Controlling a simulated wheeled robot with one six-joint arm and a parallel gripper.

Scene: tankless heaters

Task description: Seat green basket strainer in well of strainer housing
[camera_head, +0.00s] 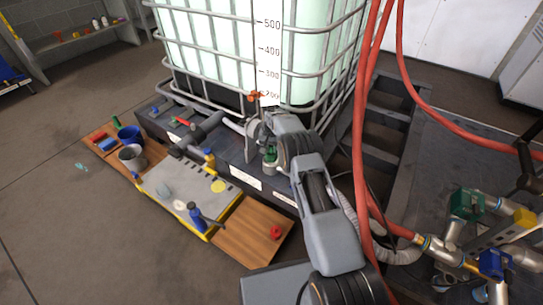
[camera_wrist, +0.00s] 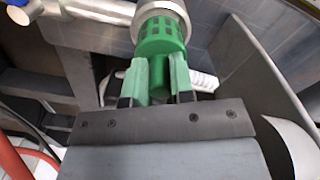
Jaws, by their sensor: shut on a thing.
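The green basket strainer (camera_wrist: 160,38) is slotted around its upper part and shows just beyond my fingertips in the wrist view. My gripper (camera_wrist: 159,78) is shut on its narrower green stem, between two pale green fingers. The strainer's far end meets the round metal rim of the strainer housing (camera_wrist: 141,12) at the top of the picture. The rim hides that end, so I cannot tell how deep it sits in the well. In the head view a small green part of the strainer (camera_head: 270,155) shows beside my wrist, below the tank's outlet; my arm hides most of the housing.
A caged liquid tank (camera_head: 235,45) stands behind my arm. Red hoses (camera_head: 366,130) hang close at its right. A dark plate (camera_wrist: 265,60) stands close at right in the wrist view.

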